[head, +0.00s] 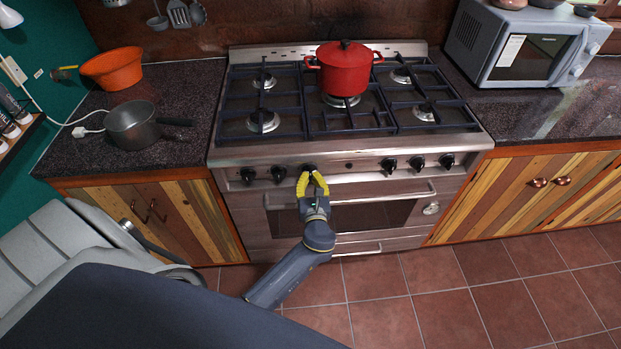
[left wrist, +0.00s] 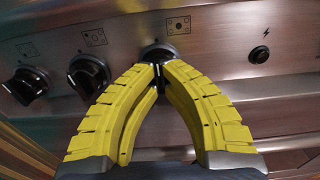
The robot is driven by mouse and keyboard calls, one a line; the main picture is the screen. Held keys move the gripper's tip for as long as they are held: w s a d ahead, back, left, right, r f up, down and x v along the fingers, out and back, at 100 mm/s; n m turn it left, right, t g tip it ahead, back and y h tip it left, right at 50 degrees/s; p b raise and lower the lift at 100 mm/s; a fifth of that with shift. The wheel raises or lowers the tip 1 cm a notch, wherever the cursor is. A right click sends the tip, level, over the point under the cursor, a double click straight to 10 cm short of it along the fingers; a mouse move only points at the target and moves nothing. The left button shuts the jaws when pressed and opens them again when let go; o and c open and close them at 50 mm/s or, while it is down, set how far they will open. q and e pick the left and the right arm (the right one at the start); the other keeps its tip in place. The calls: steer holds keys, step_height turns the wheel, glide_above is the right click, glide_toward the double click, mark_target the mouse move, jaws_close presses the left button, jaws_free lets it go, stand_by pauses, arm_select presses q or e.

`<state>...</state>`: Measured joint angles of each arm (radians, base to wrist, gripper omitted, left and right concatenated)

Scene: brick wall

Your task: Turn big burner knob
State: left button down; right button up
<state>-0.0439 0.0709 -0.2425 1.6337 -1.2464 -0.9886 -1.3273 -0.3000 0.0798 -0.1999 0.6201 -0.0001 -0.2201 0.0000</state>
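The big burner knob (head: 310,168) is the third black knob from the left on the stove's front panel; the icon beside it in the left wrist view has a marked middle burner. The knob (left wrist: 157,50) shows there just beyond my fingertips, its lower part hidden between them. My left gripper (head: 312,182) reaches it from the front, with yellow fingers. In the left wrist view the fingertips (left wrist: 161,68) come close together on either side of the knob's dark grip and seem to pinch it. My right gripper is in no view.
Two knobs (left wrist: 88,74) sit left of the held one, and an ignition button (left wrist: 259,54) is to the right. The oven handle (head: 385,198) runs below the panel. A red pot (head: 344,72) stands on the middle burner. The floor (head: 480,290) in front is clear.

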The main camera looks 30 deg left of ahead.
arm_select(q)
steer(key=c, duration=1.5)
jaws_free()
steer(key=v, duration=1.2)
